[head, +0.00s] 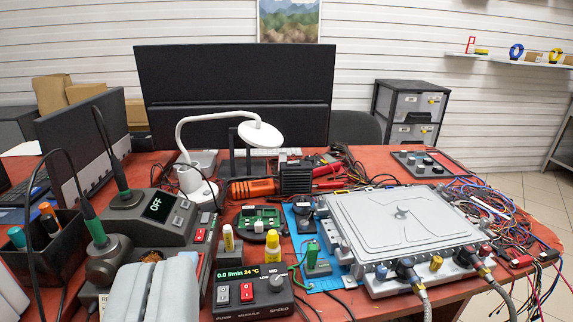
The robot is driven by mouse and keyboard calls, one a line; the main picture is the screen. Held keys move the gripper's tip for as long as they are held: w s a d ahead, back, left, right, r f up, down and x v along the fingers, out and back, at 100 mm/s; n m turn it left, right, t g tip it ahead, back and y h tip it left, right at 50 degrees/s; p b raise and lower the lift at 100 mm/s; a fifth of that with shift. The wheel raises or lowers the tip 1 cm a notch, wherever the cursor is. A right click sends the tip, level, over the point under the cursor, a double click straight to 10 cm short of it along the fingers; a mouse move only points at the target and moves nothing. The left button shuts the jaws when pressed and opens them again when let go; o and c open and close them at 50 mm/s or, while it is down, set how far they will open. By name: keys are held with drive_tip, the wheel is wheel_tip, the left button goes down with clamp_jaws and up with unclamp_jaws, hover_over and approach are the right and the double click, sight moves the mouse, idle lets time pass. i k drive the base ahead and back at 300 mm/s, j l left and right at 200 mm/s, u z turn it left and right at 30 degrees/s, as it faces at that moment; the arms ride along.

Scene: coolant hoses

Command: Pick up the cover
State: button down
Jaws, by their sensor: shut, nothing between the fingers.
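The cover (395,222) is a flat light-grey plate with raised lines and a small round mark near its middle. It lies flat on top of a grey metal housing (372,284) on the right half of the red table. Coolant hoses (482,270) with dark and coloured fittings join the housing's front side. All of the cover's top is in sight, with nothing lying on it.
A blue mat (303,243) with small parts lies left of the housing, and tangled wires (490,212) lie right of it. A pump module (258,292) reads 0.0 l/min. A white lamp (196,186), monitor (235,85) and soldering station (160,235) stand further left and back.

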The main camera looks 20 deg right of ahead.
sight(386, 224)
drive_tip(key=k+l, duration=0.25)
drive_tip(key=k, duration=0.15)
drive_tip(key=k+l, duration=0.25)
drive_tip(key=k, duration=0.15)
drive_tip(key=l, duration=0.95)
drive_tip(key=i+l, duration=0.65)
drive_tip(key=i, duration=0.1)
